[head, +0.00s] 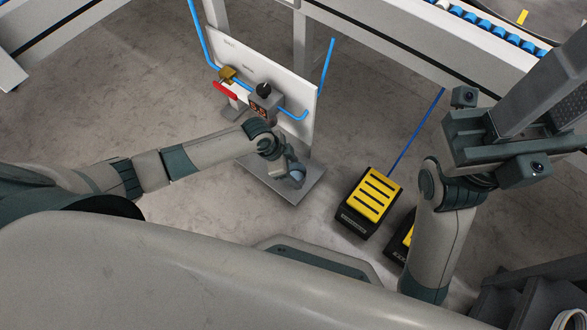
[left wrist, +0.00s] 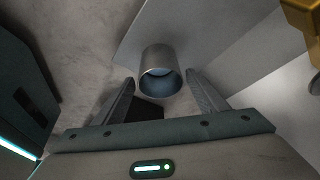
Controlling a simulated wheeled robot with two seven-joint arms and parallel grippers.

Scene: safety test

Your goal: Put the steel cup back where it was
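The steel cup (left wrist: 158,58) is a plain grey cylinder with its open mouth toward the left wrist camera. In the left wrist view it shows at the tips of my left gripper (left wrist: 160,77), whose two fingers are spread with a gap visible on each side. In the head view the left gripper (head: 287,166) is over a grey metal plate (head: 307,189) on the floor, and a small part of the cup (head: 297,176) seems to show there. I cannot tell whether the cup touches the plate. My right gripper (head: 545,95) is raised at the right, with no object visible in it.
A white upright panel (head: 290,85) behind the plate carries a blue pipe (head: 200,40), a brass valve (head: 228,73) with a red handle (head: 225,91), and a grey display box (head: 262,105). Yellow-and-black pedals (head: 369,194) stand right of the plate. A conveyor (head: 480,25) runs behind.

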